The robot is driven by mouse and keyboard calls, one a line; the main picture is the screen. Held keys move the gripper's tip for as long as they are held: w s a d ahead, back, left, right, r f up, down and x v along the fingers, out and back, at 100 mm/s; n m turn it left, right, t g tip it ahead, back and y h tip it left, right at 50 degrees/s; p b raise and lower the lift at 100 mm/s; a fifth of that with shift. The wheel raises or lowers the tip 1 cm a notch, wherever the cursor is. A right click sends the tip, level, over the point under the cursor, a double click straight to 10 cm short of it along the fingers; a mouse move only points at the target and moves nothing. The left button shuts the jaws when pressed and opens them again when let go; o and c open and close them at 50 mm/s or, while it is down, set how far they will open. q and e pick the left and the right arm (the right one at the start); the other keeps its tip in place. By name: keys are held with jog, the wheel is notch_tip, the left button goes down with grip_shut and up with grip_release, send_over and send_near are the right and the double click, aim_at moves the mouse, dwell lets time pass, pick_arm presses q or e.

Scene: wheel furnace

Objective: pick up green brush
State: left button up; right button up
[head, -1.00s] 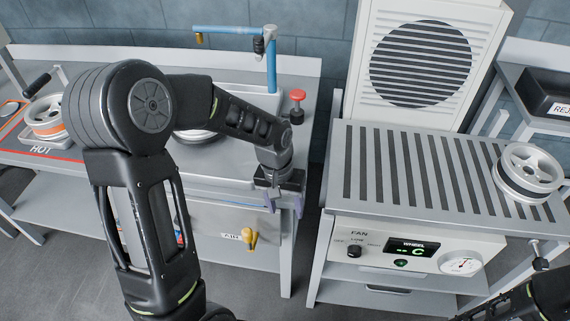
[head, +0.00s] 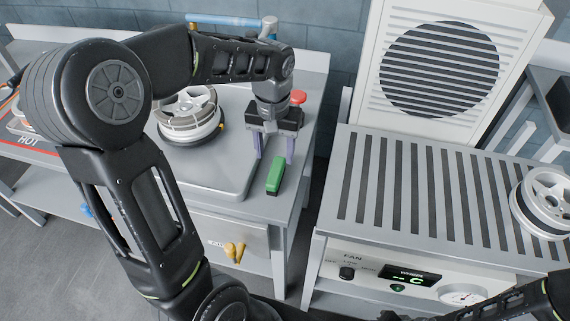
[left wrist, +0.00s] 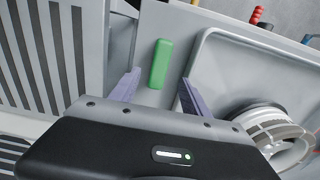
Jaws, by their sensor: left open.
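The green brush (head: 275,175) lies on the grey bench top near its right edge, beside the raised tray. In the left wrist view the brush (left wrist: 160,64) lies ahead of the fingertips, roughly centred between them. My left gripper (head: 275,158) is open and empty, with its two purple-grey fingers pointing down just behind the brush. In the left wrist view the fingers (left wrist: 158,85) are spread to either side and do not touch the brush. My right gripper cannot be made out; only part of my right arm shows at the lower right.
A wheel (head: 188,113) sits in the tray (head: 228,165) left of my left gripper. A red button (head: 298,97) stands behind it. Across a gap to the right is a slatted cooling table (head: 430,190) with another wheel (head: 541,205) and a white fan unit (head: 440,70).

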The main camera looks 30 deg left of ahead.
aim_at(276, 170)
pick_arm(q)
jog(key=shift+s+r, duration=0.1)
jog(key=shift+s, duration=0.15)
jog(key=shift+f, duration=1.3)
jog(key=shift+f, duration=0.15)
jog(key=shift+f+p, duration=0.35)
jog(key=shift+p, duration=0.05)
notch_tip(276, 170, down, 4)
jog(key=shift+w+d+f+p, duration=0.1)
jog(key=shift+w+f+p, duration=0.05)
jog(key=shift+p, duration=0.25)
grip_shut()
